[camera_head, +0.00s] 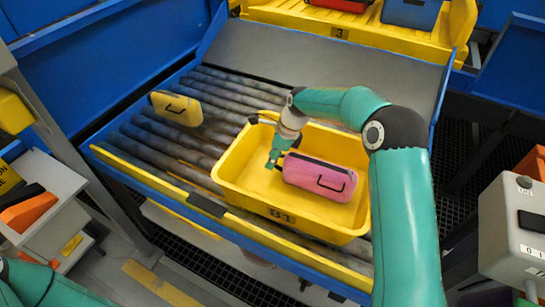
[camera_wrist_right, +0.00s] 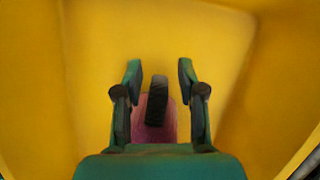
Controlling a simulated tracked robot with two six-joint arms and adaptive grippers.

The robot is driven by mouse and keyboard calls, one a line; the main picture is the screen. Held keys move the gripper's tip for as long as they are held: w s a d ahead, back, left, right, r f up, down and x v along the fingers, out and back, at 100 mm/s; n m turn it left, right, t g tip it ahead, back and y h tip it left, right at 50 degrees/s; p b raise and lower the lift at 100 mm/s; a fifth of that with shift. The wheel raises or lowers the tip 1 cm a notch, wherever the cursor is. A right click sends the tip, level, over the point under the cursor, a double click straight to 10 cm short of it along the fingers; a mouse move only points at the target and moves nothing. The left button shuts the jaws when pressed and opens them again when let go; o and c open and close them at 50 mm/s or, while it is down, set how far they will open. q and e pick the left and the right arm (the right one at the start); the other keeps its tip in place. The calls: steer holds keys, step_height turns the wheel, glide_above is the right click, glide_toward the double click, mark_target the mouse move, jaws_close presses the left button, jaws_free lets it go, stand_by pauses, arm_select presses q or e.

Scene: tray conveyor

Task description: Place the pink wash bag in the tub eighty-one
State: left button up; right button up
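The pink wash bag (camera_head: 318,177), with a dark handle on its side, lies inside the yellow tub (camera_head: 290,214), whose front label looks like 81. My right gripper (camera_head: 275,161) reaches down into the tub at the bag's left end. In the right wrist view its two fingers (camera_wrist_right: 160,76) stand apart, with a dark strap or tab (camera_wrist_right: 157,100) and a bit of pink (camera_wrist_right: 153,133) between them; gaps show beside the dark part. My left arm shows only at the lower left corner, and its gripper is out of view.
The tub sits on a roller conveyor (camera_head: 217,95) with blue side rails. Another yellow tub (camera_head: 375,33), labelled 3, stands behind the sloped grey panel. A grey control box (camera_head: 515,235) is at the right.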

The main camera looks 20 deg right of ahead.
steer(key=v, duration=1.1)
steer(key=shift+r+p, duration=0.35)
steer(key=shift+p, duration=0.05)
steer(key=shift+s+d+f, duration=0.1)
steer(key=shift+s+d, duration=0.05)
